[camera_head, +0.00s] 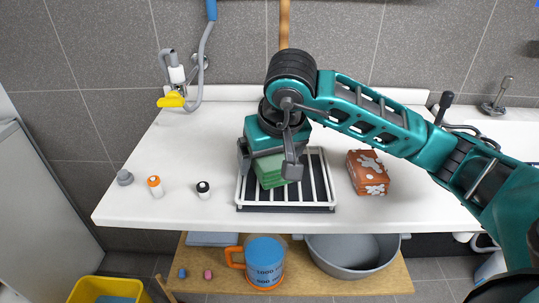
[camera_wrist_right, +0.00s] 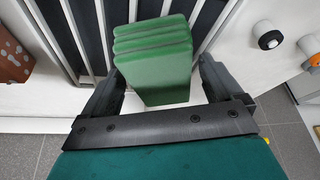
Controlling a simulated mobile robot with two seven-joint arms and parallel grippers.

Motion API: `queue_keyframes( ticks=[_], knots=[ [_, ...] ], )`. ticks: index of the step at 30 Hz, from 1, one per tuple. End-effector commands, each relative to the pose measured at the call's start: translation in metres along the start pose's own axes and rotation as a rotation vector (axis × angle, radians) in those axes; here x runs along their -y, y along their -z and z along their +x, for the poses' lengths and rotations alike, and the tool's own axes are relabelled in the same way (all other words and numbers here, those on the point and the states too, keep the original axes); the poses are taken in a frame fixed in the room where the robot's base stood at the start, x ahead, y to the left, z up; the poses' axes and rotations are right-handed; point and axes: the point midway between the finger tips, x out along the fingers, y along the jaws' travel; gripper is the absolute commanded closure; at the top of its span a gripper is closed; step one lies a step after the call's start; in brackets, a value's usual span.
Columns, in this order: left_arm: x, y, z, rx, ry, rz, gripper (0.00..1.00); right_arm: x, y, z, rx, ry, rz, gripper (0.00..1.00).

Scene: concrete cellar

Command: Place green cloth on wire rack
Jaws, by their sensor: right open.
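The green cloth (camera_head: 270,172) is a folded, layered block at the left part of the wire rack (camera_head: 318,190). It also shows in the right wrist view (camera_wrist_right: 155,62), in front of the rack's white bars and dark slots (camera_wrist_right: 88,45). It appears to rest on the rack, though its underside is hidden. My right gripper (camera_head: 268,164) is directly over the cloth, its jaws open with one finger on each side. In the wrist view a small gap shows beside the right finger. My left gripper is in neither view.
A brown patterned box (camera_head: 368,174) stands right of the rack. The white counter (camera_head: 145,145) has free room at left. A blue mug (camera_head: 265,263) and grey basin (camera_head: 350,252) are below.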

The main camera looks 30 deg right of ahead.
Motion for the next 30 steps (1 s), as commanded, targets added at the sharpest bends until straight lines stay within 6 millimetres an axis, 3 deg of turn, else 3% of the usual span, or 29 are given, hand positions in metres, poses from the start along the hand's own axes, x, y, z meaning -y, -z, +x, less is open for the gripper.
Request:
queue_keyframes(
  ticks=[5, 18, 24, 30],
  knots=[
    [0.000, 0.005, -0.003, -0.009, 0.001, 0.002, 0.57, 0.000, 0.003, -0.013, -0.004, 0.002, 0.000, 0.07],
    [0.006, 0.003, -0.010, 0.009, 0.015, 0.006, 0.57, 0.000, 0.003, -0.106, -0.006, -0.001, 0.000, 0.07],
    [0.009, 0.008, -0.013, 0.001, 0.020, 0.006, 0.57, 0.000, 0.002, -0.121, -0.002, 0.000, 0.000, 0.07],
    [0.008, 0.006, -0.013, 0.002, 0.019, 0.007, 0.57, 0.000, 0.001, -0.123, 0.000, 0.000, 0.000, 0.07]
  ],
)
